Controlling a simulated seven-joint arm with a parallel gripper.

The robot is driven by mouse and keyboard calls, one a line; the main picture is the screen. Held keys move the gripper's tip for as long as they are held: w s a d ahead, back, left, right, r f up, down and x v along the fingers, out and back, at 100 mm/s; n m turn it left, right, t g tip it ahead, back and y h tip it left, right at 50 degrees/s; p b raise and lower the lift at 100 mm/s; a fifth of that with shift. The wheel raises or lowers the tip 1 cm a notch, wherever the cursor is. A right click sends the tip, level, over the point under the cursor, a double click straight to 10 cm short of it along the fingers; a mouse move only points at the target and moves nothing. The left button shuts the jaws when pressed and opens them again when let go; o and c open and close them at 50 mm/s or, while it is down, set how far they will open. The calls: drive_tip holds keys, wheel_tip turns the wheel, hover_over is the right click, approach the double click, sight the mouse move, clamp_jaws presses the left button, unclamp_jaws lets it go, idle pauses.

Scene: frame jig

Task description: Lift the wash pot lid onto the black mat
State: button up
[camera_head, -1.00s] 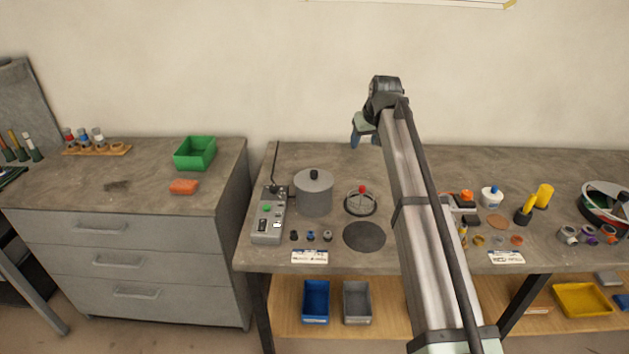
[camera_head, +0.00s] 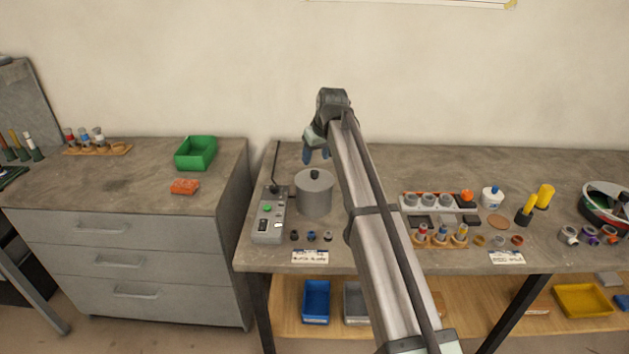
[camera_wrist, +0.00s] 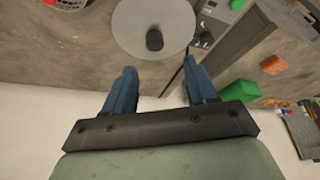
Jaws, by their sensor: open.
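The grey wash pot (camera_head: 314,200) stands on the bench beside the control box. Its grey lid (camera_head: 322,181) is on top, with a dark knob (camera_head: 315,174) at the centre. My gripper (camera_head: 317,155) is open and empty, above and just behind the pot. In the wrist view, the lid (camera_wrist: 140,20) and its knob (camera_wrist: 154,41) lie ahead of my gripper (camera_wrist: 160,82), roughly in line with the gap between the blue fingers. The fingers are apart from the knob. The black mat is hidden behind my arm in the head view now.
A grey control box (camera_head: 268,222) with a thin upright rod stands left of the pot. Several small dark parts (camera_head: 312,236) lie in front of it. A green bin (camera_head: 196,153) is on the left cabinet.

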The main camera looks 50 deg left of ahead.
sight(315, 171)
drive_tip(key=shift+d+x, duration=0.15)
drive_tip(key=shift+x, duration=0.95)
drive_tip(key=shift+d+x, duration=0.15)
drive_tip(key=shift+x, duration=0.95)
drive_tip(key=shift+d+x, duration=0.2)
drive_tip(key=shift+x, duration=0.9)
drive_tip(key=shift+w+f, duration=0.1)
drive_tip(key=shift+f, duration=0.05)
clamp_jaws()
